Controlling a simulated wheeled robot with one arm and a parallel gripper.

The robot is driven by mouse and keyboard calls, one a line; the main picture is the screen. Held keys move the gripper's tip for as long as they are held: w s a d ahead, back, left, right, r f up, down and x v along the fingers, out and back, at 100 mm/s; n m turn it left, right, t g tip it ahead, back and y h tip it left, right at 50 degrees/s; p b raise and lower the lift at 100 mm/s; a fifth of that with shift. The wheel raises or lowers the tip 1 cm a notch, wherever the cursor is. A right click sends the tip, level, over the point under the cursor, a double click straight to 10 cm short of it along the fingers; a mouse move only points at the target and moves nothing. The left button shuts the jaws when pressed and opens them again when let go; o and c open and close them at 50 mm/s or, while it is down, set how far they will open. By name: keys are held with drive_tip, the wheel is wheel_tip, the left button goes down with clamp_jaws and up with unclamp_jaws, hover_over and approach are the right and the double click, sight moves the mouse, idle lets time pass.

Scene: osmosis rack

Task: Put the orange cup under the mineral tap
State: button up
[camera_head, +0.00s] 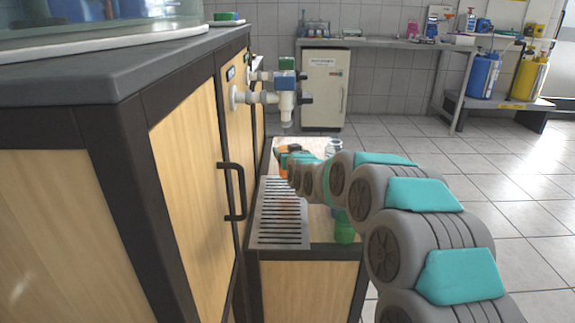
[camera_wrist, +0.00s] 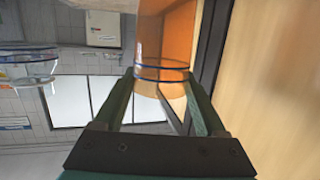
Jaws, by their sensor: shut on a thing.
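My gripper (camera_wrist: 160,88) is shut on the orange cup (camera_wrist: 165,45), a see-through orange cup with a blue ring, between its two dark green fingers in the wrist view. In the head view my gripper (camera_head: 284,152) hides most of the orange cup (camera_head: 283,170), which is over the low bench behind the slotted metal drip tray (camera_head: 283,228). Two white taps stick out from the wooden cabinet: a nearer one with a blue block (camera_head: 286,97) and one behind it with a green top (camera_head: 287,63). I cannot read which is the mineral tap. The cup appears lower than both spouts.
A green cup (camera_head: 344,230) stands at the low bench's right side, close to my arm. A clear cup (camera_head: 333,147) stands farther back; a clear cup also shows in the wrist view (camera_wrist: 28,68). The cabinet door handle (camera_head: 236,192) juts out left of the drip tray.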

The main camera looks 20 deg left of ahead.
drive_tip(key=shift+f, duration=2.2)
drive_tip(key=shift+f, duration=0.1)
drive_tip(key=o, duration=1.2)
drive_tip(key=shift+o, duration=0.2)
drive_tip(key=shift+s+d, duration=0.1)
drive_tip(key=shift+s+d+r, duration=0.15)
drive_tip(key=shift+s+r, duration=0.05)
drive_tip(key=shift+s, duration=0.1)
drive_tip(key=b+v, duration=0.1)
drive_tip(key=v, duration=1)
